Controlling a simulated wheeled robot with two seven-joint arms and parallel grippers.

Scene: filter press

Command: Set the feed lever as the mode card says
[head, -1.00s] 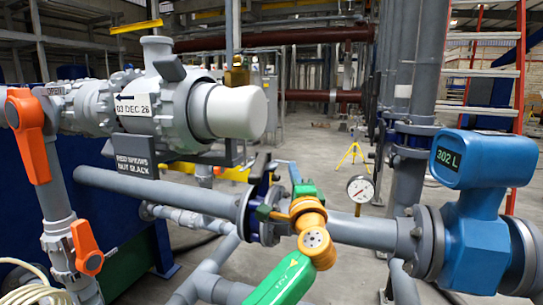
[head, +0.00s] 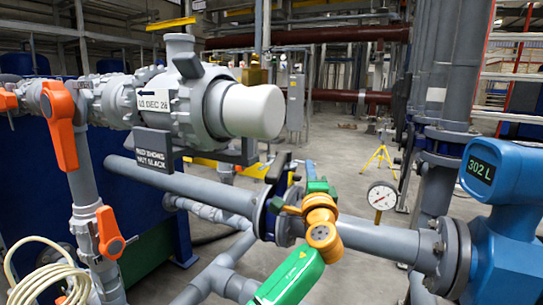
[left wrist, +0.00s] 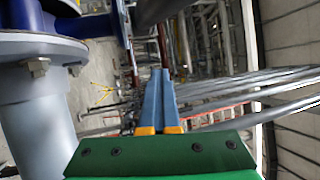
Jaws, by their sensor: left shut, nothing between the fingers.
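My left gripper (head: 311,168) is partly hidden behind its own green and yellow wrist in the head view. In the left wrist view its two blue fingers (left wrist: 165,75) lie together with nothing between them. A grey and dark blue flanged fitting (head: 262,212) on the middle pipe stands just left of the wrist. A dark handle-like part (head: 278,166) rises above it; I cannot tell whether this is the feed lever. Orange levers are on the left pipes, one upper (head: 60,125) and one lower (head: 110,232). No card is clearly readable as the mode card. My right gripper is not in view.
A date tag (head: 155,101) and a dark sign (head: 153,150) are on the grey valve body at the upper left. A gauge (head: 381,197) and a blue meter (head: 500,172) reading 302 L stand right. A coiled hose (head: 45,268) is lower left.

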